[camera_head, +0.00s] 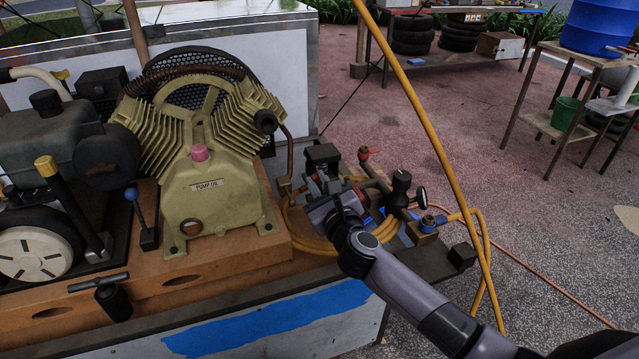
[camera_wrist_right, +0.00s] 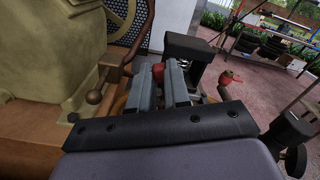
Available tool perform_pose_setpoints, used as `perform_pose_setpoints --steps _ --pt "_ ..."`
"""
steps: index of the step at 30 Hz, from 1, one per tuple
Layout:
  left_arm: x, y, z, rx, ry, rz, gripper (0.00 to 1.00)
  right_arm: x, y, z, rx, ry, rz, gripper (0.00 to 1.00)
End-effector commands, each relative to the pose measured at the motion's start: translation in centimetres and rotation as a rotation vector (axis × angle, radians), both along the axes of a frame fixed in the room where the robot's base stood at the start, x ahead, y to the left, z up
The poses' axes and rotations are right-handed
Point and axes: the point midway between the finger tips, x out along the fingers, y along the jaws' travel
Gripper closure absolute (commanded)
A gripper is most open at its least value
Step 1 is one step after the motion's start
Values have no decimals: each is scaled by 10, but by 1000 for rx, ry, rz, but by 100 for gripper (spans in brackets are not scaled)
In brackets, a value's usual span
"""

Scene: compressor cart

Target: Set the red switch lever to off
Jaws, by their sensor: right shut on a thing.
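My right gripper (camera_head: 326,186) reaches in from the lower right to the valve and fitting cluster beside the compressor. In the right wrist view its two grey fingers (camera_wrist_right: 161,80) are closed on the red switch lever (camera_wrist_right: 158,72); only its rounded red end shows between the fingertips. The black switch box (camera_head: 322,158) stands just behind the gripper, and it also shows in the right wrist view (camera_wrist_right: 194,47). The gripper hides most of the lever, so its angle cannot be told. My left gripper is not in view.
The beige pump (camera_head: 205,190) stands left of the gripper. A red-handled valve (camera_head: 368,153) and a black knob (camera_head: 401,180) lie close on its right. A yellow hose (camera_head: 425,115) crosses on the right. A blue-tipped lever (camera_head: 134,203) stands at the left.

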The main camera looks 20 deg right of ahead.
Motion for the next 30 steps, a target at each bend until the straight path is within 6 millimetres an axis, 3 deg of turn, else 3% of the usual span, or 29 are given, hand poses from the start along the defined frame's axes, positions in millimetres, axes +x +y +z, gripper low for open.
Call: perform_pose_setpoints --steps 15,30 --pt "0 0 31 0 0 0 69 -1 14 -7 -312 -5 1 100" --pt "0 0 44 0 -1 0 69 -2 24 -20 -621 -18 3 100"
